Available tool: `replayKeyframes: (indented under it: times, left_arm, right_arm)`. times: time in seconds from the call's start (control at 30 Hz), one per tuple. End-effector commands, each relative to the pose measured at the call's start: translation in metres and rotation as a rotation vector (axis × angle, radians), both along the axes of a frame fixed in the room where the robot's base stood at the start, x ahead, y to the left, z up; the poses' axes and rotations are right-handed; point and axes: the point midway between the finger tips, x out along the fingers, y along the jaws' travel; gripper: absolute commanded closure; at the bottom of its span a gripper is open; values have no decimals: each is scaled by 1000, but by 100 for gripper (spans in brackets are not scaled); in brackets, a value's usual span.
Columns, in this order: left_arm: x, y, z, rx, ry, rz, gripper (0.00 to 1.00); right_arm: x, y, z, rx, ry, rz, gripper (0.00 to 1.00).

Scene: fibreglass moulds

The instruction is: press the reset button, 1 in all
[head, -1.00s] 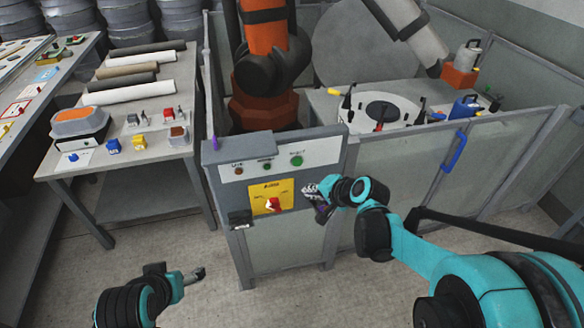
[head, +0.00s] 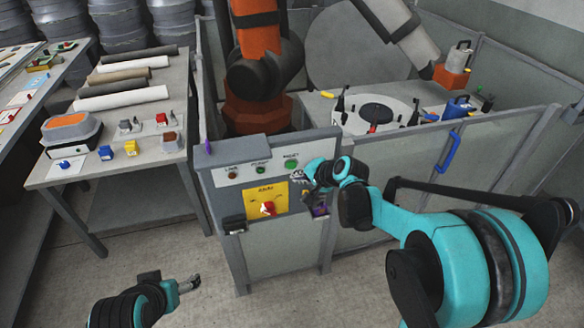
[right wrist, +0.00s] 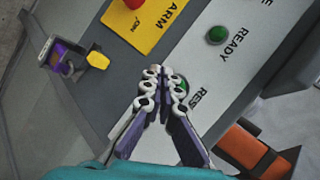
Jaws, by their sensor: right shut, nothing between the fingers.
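The green reset button (head: 291,165) is on the pale sloping panel of the control box, under its label. In the right wrist view the reset button (right wrist: 184,85) is partly hidden behind my fingertips, and its label is partly covered. My right gripper (head: 298,176) is shut and empty, its tips just in front of and below the button. In the right wrist view my right gripper (right wrist: 160,73) points at the panel beside the button; I cannot tell whether it touches. My left gripper (head: 190,284) hangs low at the left, away from the box; its jaws are unclear.
The green ready button (head: 261,170) sits left of reset. A red rotary switch (head: 267,208) on a yellow plate is below. A purple and black fitting (head: 320,211) is at the box's right edge. Fence panels (head: 400,190) run right; a table (head: 140,185) stands left.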

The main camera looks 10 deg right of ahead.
Motion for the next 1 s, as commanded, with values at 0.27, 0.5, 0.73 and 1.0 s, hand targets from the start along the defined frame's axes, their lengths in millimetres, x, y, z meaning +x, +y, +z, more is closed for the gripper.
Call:
replayKeyframes:
  times: [0.27,0.5,0.73,1.0]
  left_arm:
    - [0,0,-2,0,0,0,23]
    - [0,0,-2,0,0,0,23]
    - [0,0,-2,0,0,0,23]
    - [0,0,-2,0,0,0,23]
  right_arm:
    - [16,1,0,0,0,1,100]
    - [16,1,0,0,0,0,100]
    - [16,1,0,0,0,0,100]
    - [16,1,0,0,0,0,100]
